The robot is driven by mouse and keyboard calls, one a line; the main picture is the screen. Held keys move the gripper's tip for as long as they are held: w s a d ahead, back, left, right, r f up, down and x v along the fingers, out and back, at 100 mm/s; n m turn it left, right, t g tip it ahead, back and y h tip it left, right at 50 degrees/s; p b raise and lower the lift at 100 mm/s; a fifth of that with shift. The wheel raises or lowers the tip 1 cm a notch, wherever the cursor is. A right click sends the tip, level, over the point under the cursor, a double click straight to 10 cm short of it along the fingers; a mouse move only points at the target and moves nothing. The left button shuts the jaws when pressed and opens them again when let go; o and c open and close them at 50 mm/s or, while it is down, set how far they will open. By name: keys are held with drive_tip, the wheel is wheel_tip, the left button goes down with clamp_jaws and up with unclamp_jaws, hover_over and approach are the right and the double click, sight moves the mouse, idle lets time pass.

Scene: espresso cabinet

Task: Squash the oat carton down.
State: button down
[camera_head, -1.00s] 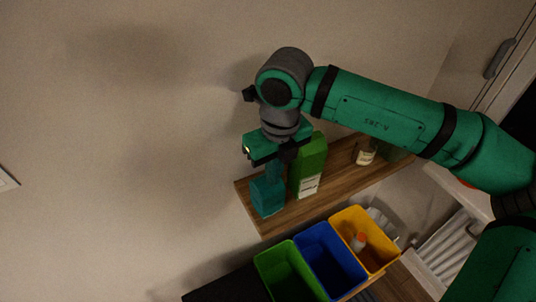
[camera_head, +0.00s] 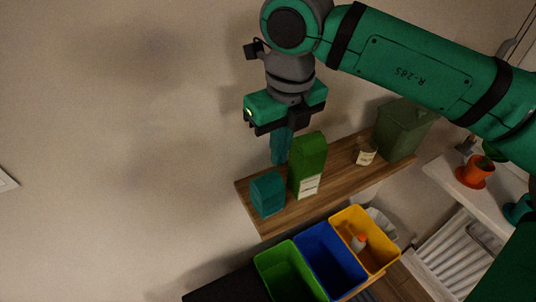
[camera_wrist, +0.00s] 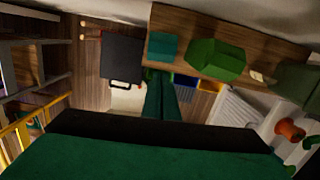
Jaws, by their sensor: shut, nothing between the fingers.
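A short, low teal carton (camera_head: 268,194) stands upright near the left end of a wooden shelf; it also shows in the wrist view (camera_wrist: 163,46). A taller green carton (camera_head: 308,165) with a pale label stands just right of it, also in the wrist view (camera_wrist: 215,59). I cannot read which one is oat. My gripper (camera_head: 280,160) is shut and empty, its teal fingers pointing down above and behind the teal carton, apart from it. In the wrist view the fingers (camera_wrist: 162,80) lie together.
The wooden shelf (camera_head: 343,178) also holds a small jar (camera_head: 365,152) and a dark green bin (camera_head: 402,128). Below stand green (camera_head: 290,270), blue (camera_head: 330,258) and yellow (camera_head: 372,232) bins. An orange plant pot (camera_head: 474,171) is at right. The space left of the shelf is open.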

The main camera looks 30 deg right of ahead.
wheel_tip(320, 180, up, 2)
drive_tip(key=shift+s, duration=0.15)
idle(0.5)
